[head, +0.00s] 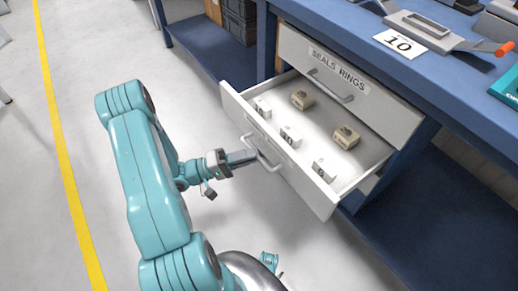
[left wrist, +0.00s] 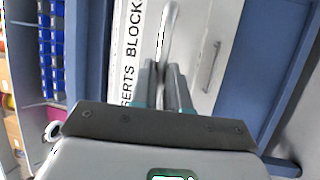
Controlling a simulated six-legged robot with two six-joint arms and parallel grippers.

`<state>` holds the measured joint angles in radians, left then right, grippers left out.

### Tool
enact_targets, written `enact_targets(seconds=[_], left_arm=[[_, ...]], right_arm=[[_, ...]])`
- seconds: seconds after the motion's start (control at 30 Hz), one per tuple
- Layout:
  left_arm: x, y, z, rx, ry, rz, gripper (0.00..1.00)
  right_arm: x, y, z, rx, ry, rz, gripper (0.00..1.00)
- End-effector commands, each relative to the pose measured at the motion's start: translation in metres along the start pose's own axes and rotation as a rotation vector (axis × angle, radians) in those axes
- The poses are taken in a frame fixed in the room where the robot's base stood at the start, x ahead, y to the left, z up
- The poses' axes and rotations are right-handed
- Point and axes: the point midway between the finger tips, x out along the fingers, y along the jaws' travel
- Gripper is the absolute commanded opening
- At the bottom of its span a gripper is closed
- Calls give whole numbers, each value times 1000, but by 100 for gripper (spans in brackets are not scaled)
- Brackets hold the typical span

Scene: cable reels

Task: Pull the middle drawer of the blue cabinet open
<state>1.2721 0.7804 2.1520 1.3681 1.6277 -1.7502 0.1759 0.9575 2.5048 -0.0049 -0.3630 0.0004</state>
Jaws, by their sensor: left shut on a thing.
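The blue cabinet (head: 265,40) is a blue bench with grey drawers. Its middle drawer (head: 318,196) stands pulled out, with bare floor of the drawer showing and several small beige and grey blocks inside. My left gripper (head: 256,157) comes from the left and is shut on the drawer's handle (head: 268,163). In the left wrist view the fingers (left wrist: 165,82) straddle the curved handle (left wrist: 168,28), beside a label (left wrist: 132,45) reading "...SERTS BLOCK...".
The upper drawer (head: 368,103), labelled "SEALS RINGS", is shut. Another handle (left wrist: 211,66) shows on a front beyond in the left wrist view.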

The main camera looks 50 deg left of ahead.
Motion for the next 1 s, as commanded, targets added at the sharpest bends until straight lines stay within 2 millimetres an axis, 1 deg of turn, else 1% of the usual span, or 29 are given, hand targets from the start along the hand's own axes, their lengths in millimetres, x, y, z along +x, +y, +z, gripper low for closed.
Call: enact_targets(seconds=[0.17,0.5,0.53,0.57,0.6,1.0], left_arm=[[-8,2,2,3,4,0,0],[-8,2,2,4,4,0,0],[-8,2,2,4,4,0,18],[-8,2,2,4,4,0,28],[-8,2,2,4,3,0,40],[-8,2,2,1,1,0,40]], right_arm=[[0,0,0,0,0,0,43],[0,0,0,0,0,0,43],[0,0,0,0,0,0,43],[0,0,0,0,0,0,43],[0,0,0,0,0,0,43],[0,0,0,0,0,0,43]])
